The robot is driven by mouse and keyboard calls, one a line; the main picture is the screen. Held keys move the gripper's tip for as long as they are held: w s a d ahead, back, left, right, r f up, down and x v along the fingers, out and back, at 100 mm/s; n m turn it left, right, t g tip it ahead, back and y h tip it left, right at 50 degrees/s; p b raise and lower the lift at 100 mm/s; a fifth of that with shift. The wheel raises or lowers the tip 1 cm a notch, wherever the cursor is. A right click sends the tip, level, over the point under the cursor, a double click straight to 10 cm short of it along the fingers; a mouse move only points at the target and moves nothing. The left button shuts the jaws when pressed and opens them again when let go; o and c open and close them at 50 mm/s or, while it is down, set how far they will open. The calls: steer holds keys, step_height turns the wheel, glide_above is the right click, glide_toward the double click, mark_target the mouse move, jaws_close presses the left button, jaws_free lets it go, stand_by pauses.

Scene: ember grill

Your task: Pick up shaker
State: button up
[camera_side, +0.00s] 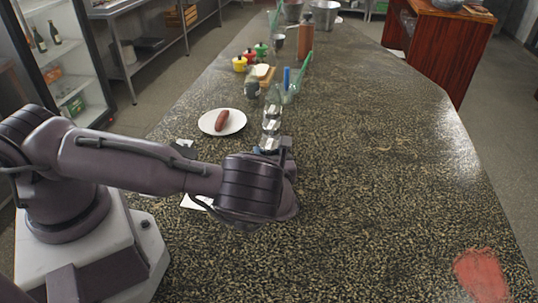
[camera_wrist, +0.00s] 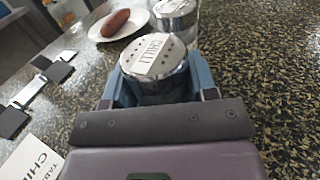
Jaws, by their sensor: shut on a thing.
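A shaker with a shiny silver lid marked CHILLI (camera_wrist: 154,57) is between the two blue fingers of my gripper (camera_wrist: 160,88) in the wrist view. The fingers are shut on its sides. Its lower body is hidden behind my gripper's housing. In the side view my gripper (camera_side: 270,151) is at the counter's middle left, and the held shaker is mostly hidden there. Another silver-lidded shaker (camera_wrist: 175,12) stands just beyond it in the wrist view. More clear, silver-topped shakers (camera_side: 271,127) stand in a row beyond my gripper in the side view.
A white plate with a sausage (camera_side: 222,120) lies left of the shaker row. Further back are a blue-and-green item group (camera_side: 290,90), a brown bottle (camera_side: 305,40) and small coloured pots (camera_side: 240,64). Printed cards (camera_wrist: 35,160) lie at left. The counter's right side is largely clear.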

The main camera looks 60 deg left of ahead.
mark_target(268, 144)
steer(key=shift+r, duration=0.4)
step_height(268, 144, up, 3)
steer(key=shift+s+d+f, duration=0.1)
steer(key=shift+s+f, duration=0.05)
steer(key=shift+f, duration=0.05)
steer(key=s+d+r, duration=0.2)
steer(key=s+r, duration=0.7)
steer(key=s, duration=0.4)
steer(key=w+a+f+m+g+y, duration=0.1)
steer(key=a+m+g, duration=0.3)
steer(key=a, duration=0.6)
steer(key=w+a+f+m+g, duration=0.2)
steer(key=a+g, duration=0.4)
steer(key=a, duration=0.4)
steer(key=w+a+r+m+t, duration=0.1)
steer(key=w+a+m, duration=0.4)
steer(key=m, duration=0.5)
steer(key=shift+w+a+r+m, duration=0.2)
steer(key=shift+a+r+m, duration=0.1)
steer(key=shift+a+r, duration=0.3)
